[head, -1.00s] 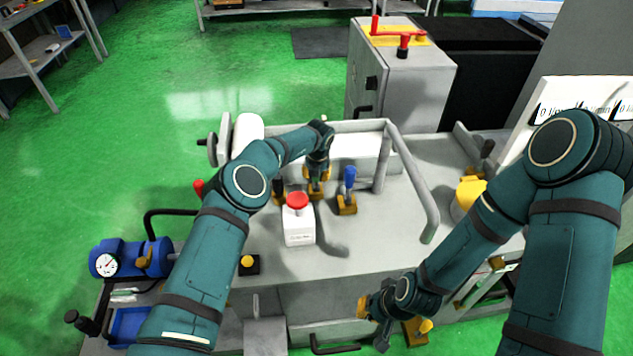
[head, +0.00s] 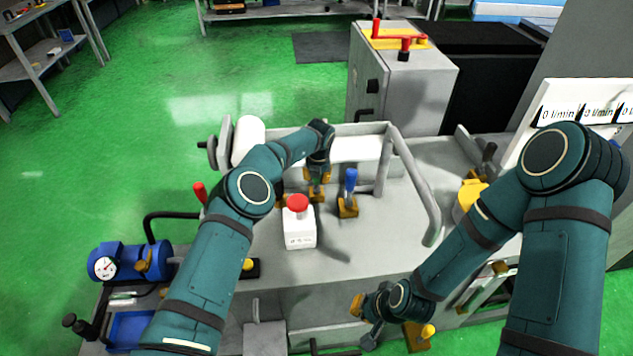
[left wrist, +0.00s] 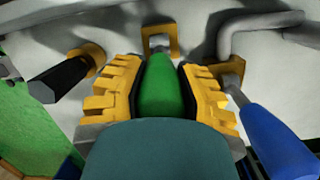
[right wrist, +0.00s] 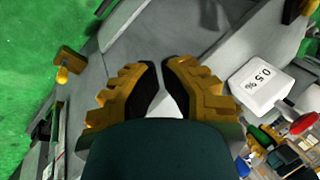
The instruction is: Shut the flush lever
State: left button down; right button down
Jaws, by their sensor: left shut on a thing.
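In the left wrist view a green-handled lever (left wrist: 158,90) stands between the fingers of my left gripper (left wrist: 160,85), which is shut on it. A lever with a black handle (left wrist: 58,80) is to its left and one with a blue handle (left wrist: 275,140) to its right. The head view shows my left gripper (head: 318,185) low over the machine top, beside the blue lever (head: 350,183); the green handle is mostly hidden there. No label shows which one is the flush lever. My right gripper (right wrist: 160,75) is empty, its fingertips a narrow gap apart, by the machine's front.
A white box with a red button (head: 298,230) stands just in front of the levers. A grey bent pipe (head: 412,195) rises to the right. A blue pump with a gauge (head: 130,260) is at the left. Green floor lies open beyond.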

pick_arm(q)
jog(key=shift+d+r, duration=0.1)
pick_arm(e)
jog(key=w+a+r+m+t, duration=0.45)
jog(key=w+m+t, duration=0.3)
jog(key=m, duration=0.75)
jog(key=w+a+r+m+t, duration=0.3)
jog(key=w+a+m+t, duration=0.45)
jog(key=m, duration=0.75)
jog(key=w+a+f+g+h, duration=0.1)
jog(key=w+a+f, duration=0.1)
jog(key=w, duration=1.9)
jog(key=shift+g, duration=0.4)
jog(key=shift+w+d, duration=0.1)
